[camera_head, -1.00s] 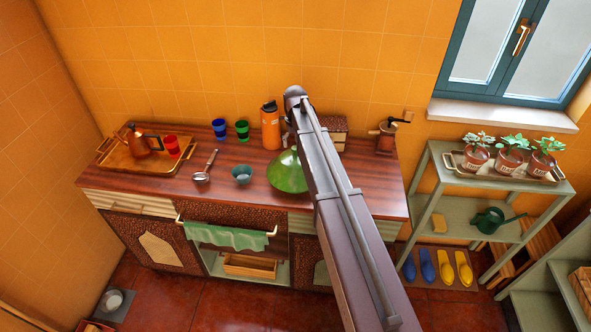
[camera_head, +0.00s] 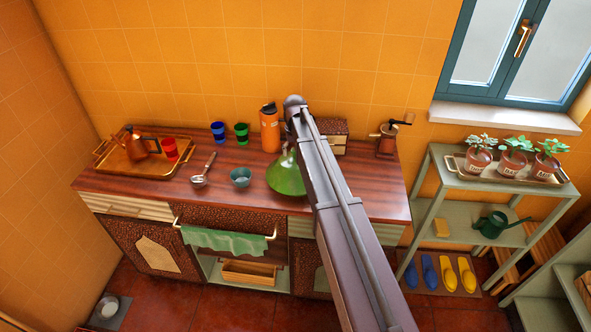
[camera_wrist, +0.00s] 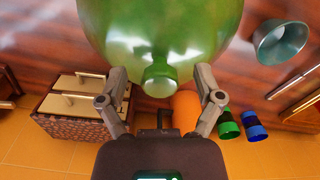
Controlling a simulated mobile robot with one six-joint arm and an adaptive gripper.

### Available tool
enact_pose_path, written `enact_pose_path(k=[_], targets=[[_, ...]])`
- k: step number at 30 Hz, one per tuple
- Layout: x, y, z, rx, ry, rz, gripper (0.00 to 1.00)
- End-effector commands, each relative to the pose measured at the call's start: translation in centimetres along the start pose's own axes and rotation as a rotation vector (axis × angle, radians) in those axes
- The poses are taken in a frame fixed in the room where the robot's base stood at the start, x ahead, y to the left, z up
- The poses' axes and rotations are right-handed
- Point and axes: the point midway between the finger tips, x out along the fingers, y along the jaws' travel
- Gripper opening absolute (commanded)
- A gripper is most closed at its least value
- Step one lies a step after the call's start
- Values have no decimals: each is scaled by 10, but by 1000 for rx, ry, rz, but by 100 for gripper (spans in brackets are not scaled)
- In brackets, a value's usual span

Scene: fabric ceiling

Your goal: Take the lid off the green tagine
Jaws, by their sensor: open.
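The green tagine (camera_head: 285,178) stands on the wooden counter, partly hidden behind my arm in the head view. In the wrist view its glossy green conical lid (camera_wrist: 155,35) fills the top middle, with the knob (camera_wrist: 159,78) pointing toward my gripper. My gripper (camera_wrist: 160,88) is open, with one finger on each side of the knob and visible gaps between them. The fingers do not appear to touch the lid. In the head view my gripper is hidden by my arm.
An orange flask (camera_head: 270,130) and a small drawer box (camera_head: 333,137) stand behind the tagine. A teal bowl (camera_head: 240,178), a blue cup (camera_head: 218,132) and a green cup (camera_head: 242,133) are to its left. A tray (camera_head: 130,155) sits farther left. A grinder (camera_head: 386,140) stands at right.

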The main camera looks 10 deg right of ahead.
Motion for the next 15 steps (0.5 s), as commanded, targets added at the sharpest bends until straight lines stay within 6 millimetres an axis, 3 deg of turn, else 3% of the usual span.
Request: enact_pose_path(k=[3,9,12,15], targets=[[0,0,0,0,0,0,85],[0,0,0,0,0,0,25],[0,0,0,0,0,0,0],[0,0,0,0,0,0,0]])
